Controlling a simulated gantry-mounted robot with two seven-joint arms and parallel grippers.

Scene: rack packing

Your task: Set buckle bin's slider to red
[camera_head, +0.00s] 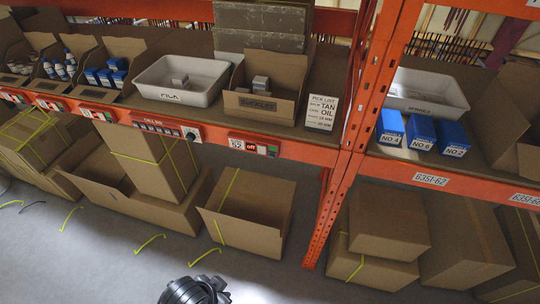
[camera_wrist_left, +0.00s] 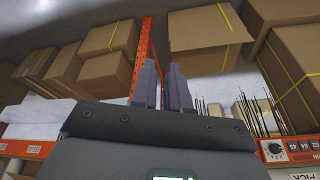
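The buckle bin (camera_head: 265,103) is an open cardboard bin with small grey boxes in it, on the rack shelf in the head view. On the orange beam below it is a white-and-red control panel (camera_head: 253,146) reading "52" and "off". Small green and red parts sit at its right end; the slider's exact position is too small to tell. My left gripper (camera_wrist_left: 163,88) shows in the left wrist view with two greyish-purple fingers, a narrow empty gap between them. It touches nothing visible. My right gripper is not identifiable.
A white tray (camera_head: 192,75) stands left of the bin and a pick list card (camera_head: 322,112) right of it. An orange rack post (camera_head: 358,120) rises further right. Cardboard boxes (camera_head: 250,207) fill the floor below. A dark part of mine is at the bottom edge.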

